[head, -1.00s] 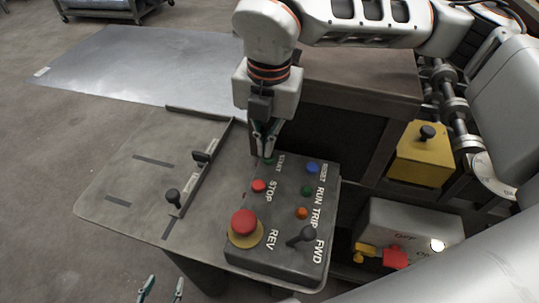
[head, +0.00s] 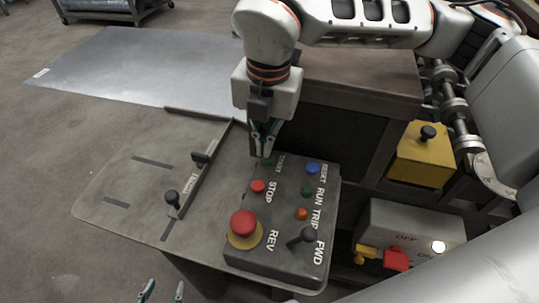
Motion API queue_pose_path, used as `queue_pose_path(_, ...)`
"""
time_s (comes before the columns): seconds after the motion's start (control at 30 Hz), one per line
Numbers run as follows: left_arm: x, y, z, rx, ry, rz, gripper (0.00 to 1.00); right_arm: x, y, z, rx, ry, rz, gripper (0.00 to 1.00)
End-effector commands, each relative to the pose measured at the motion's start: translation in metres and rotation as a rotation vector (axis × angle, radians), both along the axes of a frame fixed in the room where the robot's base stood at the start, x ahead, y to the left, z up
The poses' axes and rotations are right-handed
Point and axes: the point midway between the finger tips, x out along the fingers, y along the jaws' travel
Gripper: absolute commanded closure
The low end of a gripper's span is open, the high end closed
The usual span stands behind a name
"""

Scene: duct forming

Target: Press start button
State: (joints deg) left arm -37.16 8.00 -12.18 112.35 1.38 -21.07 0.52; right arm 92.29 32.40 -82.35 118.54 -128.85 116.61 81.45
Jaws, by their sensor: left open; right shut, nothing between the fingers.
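The dark control box (head: 280,262) stands on the grey table. The green start button (head: 268,161) is at its far left corner, beside the START label. My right gripper (head: 264,153) is shut and empty, pointing down, with its fingertips at the start button and partly covering it. I cannot tell whether the button is pressed in. My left gripper (head: 163,291) is open at the bottom edge, with only its fingertips in view.
A red stop button (head: 258,186), a large red mushroom button (head: 243,222) and a black FWD/REV lever (head: 302,237) are on the same box. A metal sheet (head: 140,65) lies behind. A yellow box (head: 420,160) is at the right.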

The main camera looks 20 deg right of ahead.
Motion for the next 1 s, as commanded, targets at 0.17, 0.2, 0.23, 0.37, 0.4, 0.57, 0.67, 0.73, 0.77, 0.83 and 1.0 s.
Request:
queue_pose_path(0.17,0.001,0.0,0.003,0.0,-0.002,0.001,0.53,-0.024,-0.004,-0.022,-0.034,0.09,0.017,1.0)
queue_pose_path(0.2,0.001,0.0,0.005,0.0,-0.004,0.0,0.53,-0.024,-0.004,-0.019,-0.034,0.09,0.017,1.0)
queue_pose_path(0.23,0.002,0.0,0.007,0.0,-0.005,0.0,0.53,-0.024,-0.004,-0.016,-0.034,0.09,0.018,1.0)
queue_pose_path(0.37,0.004,0.0,0.013,0.0,-0.011,0.0,0.53,-0.023,-0.004,-0.006,-0.035,0.089,0.018,1.0)
queue_pose_path(0.4,0.004,0.0,0.015,0.0,-0.012,0.0,0.53,-0.023,-0.004,-0.003,-0.034,0.088,0.018,1.0)
queue_pose_path(0.57,0.006,0.0,0.023,-0.001,-0.017,0.0,0.53,-0.023,-0.004,0.01,-0.034,0.088,0.017,1.0)
queue_pose_path(0.67,0.007,0.0,0.028,-0.001,-0.019,0.0,0.53,-0.021,-0.004,0.02,-0.032,0.082,0.014,1.0)
queue_pose_path(0.73,0.007,0.0,0.031,0.0,-0.021,0.0,0.53,-0.02,-0.004,0.026,-0.031,0.08,0.012,1.0)
queue_pose_path(0.77,0.008,0.0,0.033,0.0,-0.022,0.0,0.53,-0.02,-0.004,0.029,-0.031,0.078,0.011,1.0)
queue_pose_path(0.83,0.008,0.0,0.035,-0.001,-0.023,0.0,0.53,-0.019,-0.004,0.035,-0.03,0.077,0.01,1.0)
queue_pose_path(1.0,0.008,0.0,0.038,-0.001,-0.024,0.0,0.53,-0.019,-0.005,0.041,-0.028,0.076,0.008,1.0)
